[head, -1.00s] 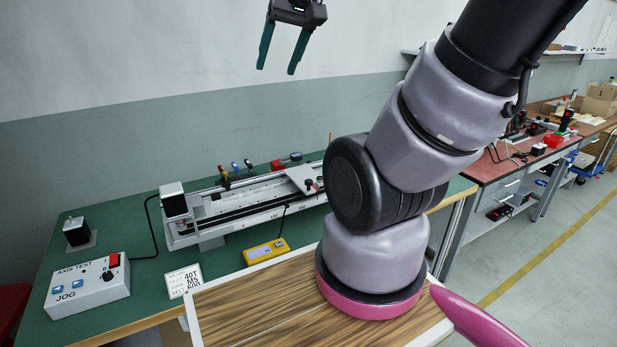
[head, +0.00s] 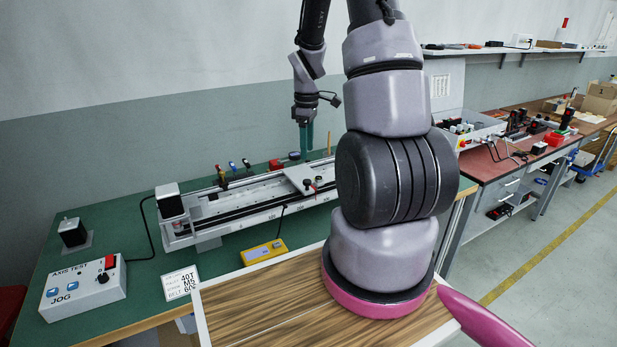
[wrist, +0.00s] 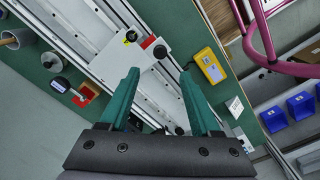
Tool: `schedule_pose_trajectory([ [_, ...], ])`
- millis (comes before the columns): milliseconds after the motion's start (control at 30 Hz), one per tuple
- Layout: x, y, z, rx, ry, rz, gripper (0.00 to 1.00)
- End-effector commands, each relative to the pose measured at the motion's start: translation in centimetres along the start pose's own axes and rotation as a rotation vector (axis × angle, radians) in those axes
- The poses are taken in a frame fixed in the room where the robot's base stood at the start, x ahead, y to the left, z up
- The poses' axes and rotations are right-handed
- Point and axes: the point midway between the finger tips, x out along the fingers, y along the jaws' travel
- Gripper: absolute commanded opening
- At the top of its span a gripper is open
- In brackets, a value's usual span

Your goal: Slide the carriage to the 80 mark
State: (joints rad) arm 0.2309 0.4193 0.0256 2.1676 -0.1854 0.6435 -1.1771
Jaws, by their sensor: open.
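The carriage (head: 312,178) is a pale flat plate with a dark knob on top, sitting on the long rail (head: 245,200) on the green bench. In the wrist view the carriage plate (wrist: 122,62) lies beyond and between my open fingers, near the left finger. My gripper (head: 305,148) points down above the rail, at the back of the carriage, in the head view; it also shows in the wrist view (wrist: 160,82) with its green fingers apart and nothing between them. The rail's right part is hidden behind my arm.
A yellow meter (head: 264,252) lies in front of the rail. An axis test box (head: 83,288) with jog buttons and a white label card (head: 180,281) stand at the left. A red-topped bench (head: 490,165) is at the right.

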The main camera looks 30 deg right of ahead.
Motion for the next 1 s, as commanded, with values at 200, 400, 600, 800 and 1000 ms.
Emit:
schedule_pose_trajectory([
  [200, 3.0, -0.1, 0.1, 0.000, -0.003, -0.005, 0.64],
  [400, 6.9, -0.1, 0.1, -0.001, -0.003, -0.004, 0.64],
  [600, 9.6, -0.1, 0.0, 0.001, -0.001, -0.003, 0.64],
  [800, 10.5, 0.0, 0.0, 0.002, 0.000, 0.000, 0.64],
  [1000, 10.6, 0.0, 0.0, 0.002, 0.000, 0.000, 0.64],
])
